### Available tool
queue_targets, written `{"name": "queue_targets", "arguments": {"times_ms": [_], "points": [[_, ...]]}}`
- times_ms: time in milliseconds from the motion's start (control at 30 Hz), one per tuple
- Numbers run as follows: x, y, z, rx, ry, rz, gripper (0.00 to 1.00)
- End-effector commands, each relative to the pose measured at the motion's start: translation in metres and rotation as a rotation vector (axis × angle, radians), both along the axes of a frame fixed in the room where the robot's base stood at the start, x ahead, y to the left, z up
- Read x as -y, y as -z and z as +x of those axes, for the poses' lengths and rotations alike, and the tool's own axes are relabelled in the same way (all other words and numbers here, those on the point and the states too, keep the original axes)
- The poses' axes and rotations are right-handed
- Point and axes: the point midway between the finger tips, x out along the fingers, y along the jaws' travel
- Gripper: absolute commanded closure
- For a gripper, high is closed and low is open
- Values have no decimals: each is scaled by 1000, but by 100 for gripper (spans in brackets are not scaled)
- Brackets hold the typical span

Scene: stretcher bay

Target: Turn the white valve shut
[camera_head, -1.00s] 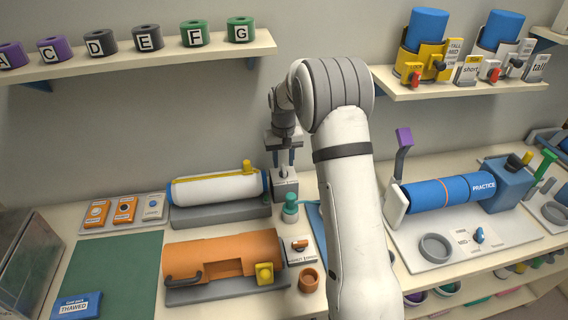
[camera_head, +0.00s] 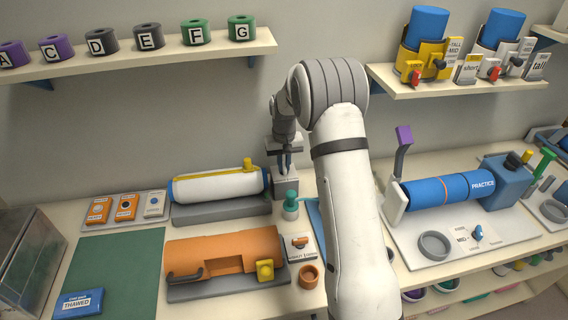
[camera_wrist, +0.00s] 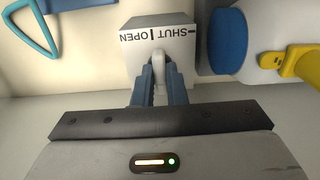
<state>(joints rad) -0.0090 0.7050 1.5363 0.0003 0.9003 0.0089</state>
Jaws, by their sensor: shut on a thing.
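The white valve (camera_wrist: 158,60) is a small pale handle on top of a grey block (camera_wrist: 128,42), whose face carries the words SHUT and OPEN with a dark mark between them. My gripper (camera_wrist: 156,72) is shut on the valve handle, with its blue fingers on either side of it. In the head view my gripper (camera_head: 284,165) points straight down onto the grey block (camera_head: 285,184), at the right end of the white cylinder (camera_head: 218,187). The handle is hidden behind the fingers there, and its exact angle is hard to tell.
The white cylinder with its yellow strip lies close to the left of the block. A teal-topped bottle (camera_head: 290,204) stands just in front. An orange cylinder (camera_head: 225,256) lies nearer. A shelf with lettered rolls (camera_head: 150,37) hangs above left.

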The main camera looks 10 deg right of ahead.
Motion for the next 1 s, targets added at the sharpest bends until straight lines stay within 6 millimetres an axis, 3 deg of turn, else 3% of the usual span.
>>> {"name": "queue_targets", "arguments": {"times_ms": [467,1000], "points": [[1,2,0,0,-77,-1,100],[0,2,0,1,-537,-1,100]]}}
